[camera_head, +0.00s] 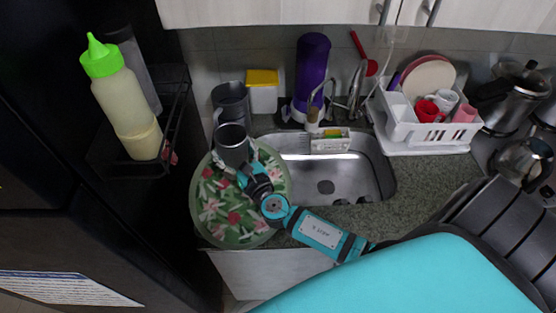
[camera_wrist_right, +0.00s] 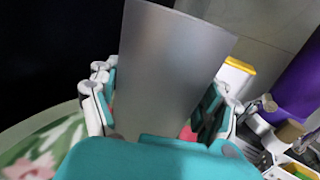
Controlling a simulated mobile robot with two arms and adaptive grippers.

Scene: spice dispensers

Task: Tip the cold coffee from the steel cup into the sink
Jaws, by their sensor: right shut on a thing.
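The steel cup (camera_head: 234,153) is a plain grey cylinder above the round floral mat, left of the sink (camera_head: 361,177). Its open mouth faces up and its inside looks dark; I cannot make out the coffee. My right gripper (camera_head: 240,170) is shut on the cup, with fingers on both sides of it. The right wrist view shows the cup's smooth side (camera_wrist_right: 175,65) between the fingers of the gripper (camera_wrist_right: 158,105). The sink basin is empty around its dark drain. My left gripper is not in view.
The floral mat (camera_head: 208,215) lies on the counter. A dark grey container (camera_head: 231,97), a yellow-lidded box (camera_head: 263,97) and a purple bottle (camera_head: 312,65) stand behind. The tap (camera_head: 355,90) overhangs the sink's back. A white dish rack (camera_head: 410,132) stands right.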

